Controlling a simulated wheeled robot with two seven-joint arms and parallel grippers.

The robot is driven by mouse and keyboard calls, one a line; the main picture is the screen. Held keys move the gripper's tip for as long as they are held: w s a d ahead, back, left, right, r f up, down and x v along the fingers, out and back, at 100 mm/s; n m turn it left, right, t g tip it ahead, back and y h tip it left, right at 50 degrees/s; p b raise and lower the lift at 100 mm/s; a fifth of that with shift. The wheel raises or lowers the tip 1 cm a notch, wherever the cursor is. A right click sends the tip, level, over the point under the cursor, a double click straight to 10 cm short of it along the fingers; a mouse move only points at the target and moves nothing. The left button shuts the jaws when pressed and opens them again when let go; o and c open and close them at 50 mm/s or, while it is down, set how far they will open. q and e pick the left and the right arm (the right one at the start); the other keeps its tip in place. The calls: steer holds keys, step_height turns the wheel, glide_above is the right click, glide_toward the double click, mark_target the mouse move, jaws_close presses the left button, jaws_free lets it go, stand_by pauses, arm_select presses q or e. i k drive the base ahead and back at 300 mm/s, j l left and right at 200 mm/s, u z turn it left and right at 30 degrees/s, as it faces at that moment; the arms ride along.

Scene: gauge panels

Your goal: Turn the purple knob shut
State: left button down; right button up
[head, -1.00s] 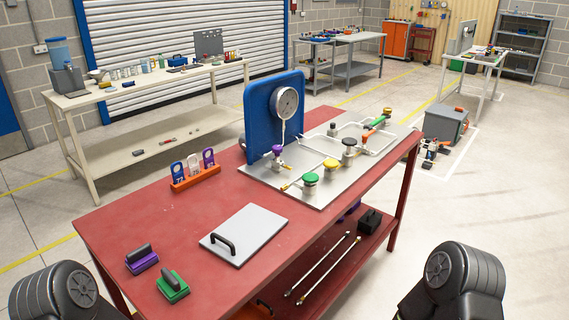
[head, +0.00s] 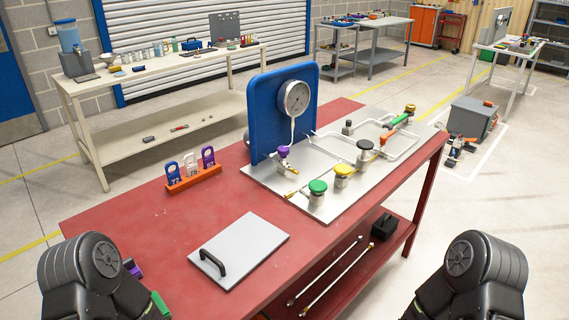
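The purple knob (head: 284,151) sits on a small valve on the grey metal plate (head: 262,178), just in front of the blue gauge panel (head: 265,110). A round white-faced gauge (head: 296,97) is mounted on that panel, with a pale tube running down toward the valve. Both of my arms show only as black links at the lower left and lower right corners, well away from the knob. Neither gripper is in view.
Green (head: 317,187), yellow (head: 342,170) and black (head: 364,145) knobs stand near the purple one. An orange rack (head: 194,178) holds several tags. A grey handled plate (head: 240,247) lies on the red table (head: 130,208). Metal rods lie on the lower shelf.

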mark_target(283, 151)
steer(key=i+l, duration=0.15)
steer(key=l, duration=0.35)
steer(key=i+l+u, duration=0.1)
steer(key=l, duration=0.45)
steer(key=i+l, duration=0.15)
steer(key=l, duration=0.4)
steer(key=i+l+u, duration=0.1)
steer(key=l, duration=0.4)
steer(key=i+l, duration=0.1)
steer(key=l, duration=0.45)
steer(key=u, duration=0.05)
